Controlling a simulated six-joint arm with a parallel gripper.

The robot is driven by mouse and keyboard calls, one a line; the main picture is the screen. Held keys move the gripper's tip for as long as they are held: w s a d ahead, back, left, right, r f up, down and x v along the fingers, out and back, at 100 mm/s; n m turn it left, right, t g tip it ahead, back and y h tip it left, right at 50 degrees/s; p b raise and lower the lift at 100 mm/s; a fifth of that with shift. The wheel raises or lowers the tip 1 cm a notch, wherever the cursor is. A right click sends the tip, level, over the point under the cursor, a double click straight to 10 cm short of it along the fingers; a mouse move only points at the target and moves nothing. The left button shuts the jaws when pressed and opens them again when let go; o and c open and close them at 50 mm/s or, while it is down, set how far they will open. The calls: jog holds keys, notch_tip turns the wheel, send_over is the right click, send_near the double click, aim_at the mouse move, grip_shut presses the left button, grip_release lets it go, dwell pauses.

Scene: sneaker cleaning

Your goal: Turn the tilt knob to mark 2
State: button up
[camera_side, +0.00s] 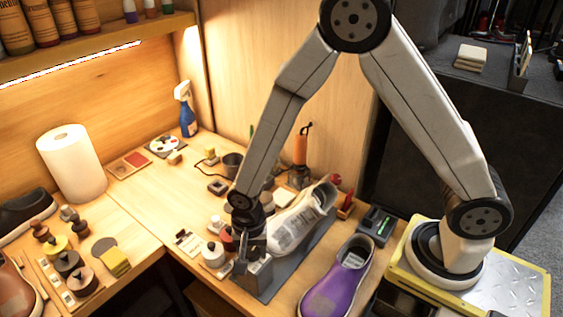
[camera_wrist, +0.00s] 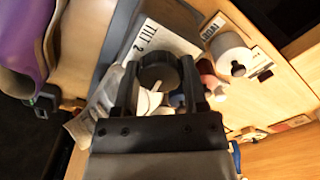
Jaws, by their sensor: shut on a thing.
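The dark round tilt knob (camera_wrist: 158,70) sits between the two fingers of my gripper (camera_wrist: 158,88) in the wrist view, and the gripper is shut on it. A pale plate (camera_wrist: 155,38) lettered "TILT 2" lies right beside the knob; whether a pointer lines up with a mark cannot be told. In the side view my gripper (camera_side: 252,252) reaches down to the grey stand (camera_side: 257,277) and hides the knob. A pale sneaker (camera_side: 297,226) rests on the stand's long grey base, close behind the gripper.
A purple shoe (camera_side: 340,280) lies right of the stand. A white round jar (camera_side: 213,255) stands close left of my gripper. Pads and brushes (camera_side: 70,264) lie at the left, near a paper roll (camera_side: 72,165). A blue spray bottle (camera_side: 187,112) stands at the back.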

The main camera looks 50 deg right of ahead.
jog(key=shift+m, duration=2)
jog(key=shift+m, duration=2)
jog(key=o, duration=1)
jog(key=shift+n, duration=0.3)
